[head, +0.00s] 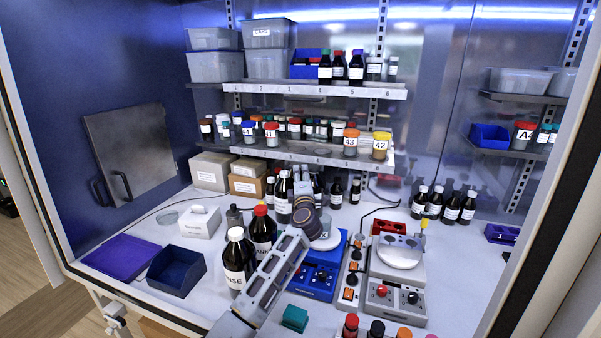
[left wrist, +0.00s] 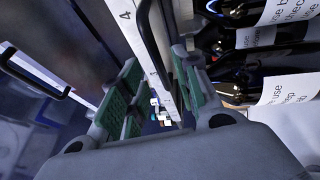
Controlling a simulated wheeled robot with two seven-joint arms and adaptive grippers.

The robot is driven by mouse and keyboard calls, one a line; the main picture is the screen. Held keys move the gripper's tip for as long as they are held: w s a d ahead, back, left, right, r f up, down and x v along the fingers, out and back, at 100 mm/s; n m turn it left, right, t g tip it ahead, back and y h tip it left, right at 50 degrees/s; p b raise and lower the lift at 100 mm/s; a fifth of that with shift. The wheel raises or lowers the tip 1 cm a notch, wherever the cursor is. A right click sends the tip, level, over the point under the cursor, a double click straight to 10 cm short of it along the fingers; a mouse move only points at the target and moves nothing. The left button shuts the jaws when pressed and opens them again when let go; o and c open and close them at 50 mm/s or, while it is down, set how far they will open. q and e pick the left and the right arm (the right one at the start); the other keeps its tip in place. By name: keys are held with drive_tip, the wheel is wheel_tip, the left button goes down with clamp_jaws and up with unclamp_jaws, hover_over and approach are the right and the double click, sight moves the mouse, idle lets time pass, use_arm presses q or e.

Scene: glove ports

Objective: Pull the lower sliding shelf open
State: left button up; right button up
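The lower sliding shelf (head: 250,150) is at mid-height on the back wall, with a pale numbered front edge and several jars on it. My left gripper (head: 301,174) is raised just below and in front of the middle of that edge. In the left wrist view, its two green-padded fingers (left wrist: 157,95) stand apart. The numbered edge strip (left wrist: 142,45) and a dark bar (left wrist: 151,35) beside it run into the space between them. I cannot tell whether either finger touches the shelf. The shelf looks in line below the upper shelf. My right gripper is not in view.
The upper shelf (head: 330,90) holds grey bins and bottles. Dark bottles (head: 239,260) stand by my left arm, and others are behind the gripper. A blue device (head: 315,275) and a white balance-like device (head: 398,265) occupy the bench. Trays (head: 122,256) lie at left.

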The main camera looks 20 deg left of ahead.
sight(308, 157)
use_arm(q)
drive_tip(key=shift+x, duration=1.45)
drive_tip(key=shift+c, duration=0.4)
clamp_jaws()
